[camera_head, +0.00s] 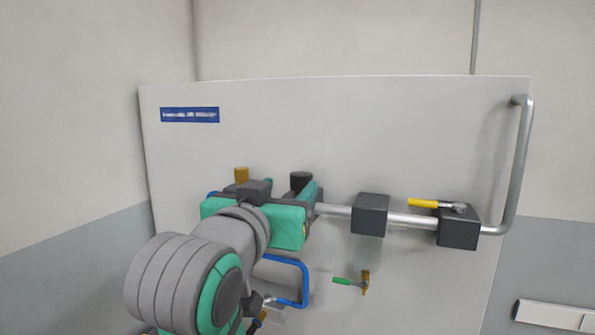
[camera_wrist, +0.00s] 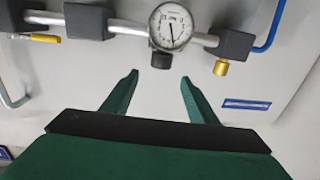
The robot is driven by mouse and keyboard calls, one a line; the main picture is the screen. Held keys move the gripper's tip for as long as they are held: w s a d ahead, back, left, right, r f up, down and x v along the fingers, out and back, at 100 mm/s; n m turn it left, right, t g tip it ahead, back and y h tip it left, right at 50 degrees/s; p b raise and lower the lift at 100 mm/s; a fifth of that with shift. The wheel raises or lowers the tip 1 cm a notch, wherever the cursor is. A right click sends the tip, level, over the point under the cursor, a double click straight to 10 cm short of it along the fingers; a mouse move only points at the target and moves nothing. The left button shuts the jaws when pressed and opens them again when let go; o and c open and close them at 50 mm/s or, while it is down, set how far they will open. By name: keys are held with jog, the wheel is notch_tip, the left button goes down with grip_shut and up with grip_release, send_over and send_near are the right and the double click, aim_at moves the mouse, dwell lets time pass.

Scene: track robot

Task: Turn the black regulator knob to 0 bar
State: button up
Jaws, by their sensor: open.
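The black regulator knob (camera_wrist: 162,60) shows in the wrist view below a round white pressure gauge (camera_wrist: 172,27) with a dark needle; the scale is too small to read. In the head view the knob (camera_head: 301,180) stands up just behind my gripper (camera_head: 289,188). The wrist view shows my gripper (camera_wrist: 159,77) open, its two green fingers spread with the knob roughly centred between the tips. The fingertips appear just short of the knob, and I see no contact. My gripper hides the gauge in the head view.
A metal pipe (camera_head: 334,210) runs across the grey panel (camera_head: 400,130) through black blocks (camera_head: 370,213). Nearby are a brass cap (camera_head: 241,175), a yellow-handled valve (camera_head: 423,203), a green-handled valve (camera_head: 345,282) and blue tubing (camera_head: 306,280). The panel above the pipe is mostly clear.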

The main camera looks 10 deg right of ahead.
aim_at(297, 178)
jog(key=x, duration=0.8)
jog(key=shift+w+f, duration=0.1)
jog(key=shift+w, duration=0.8)
jog(key=shift+w+d, duration=0.2)
jog(key=shift+d, duration=0.5)
jog(key=shift+a, duration=0.1)
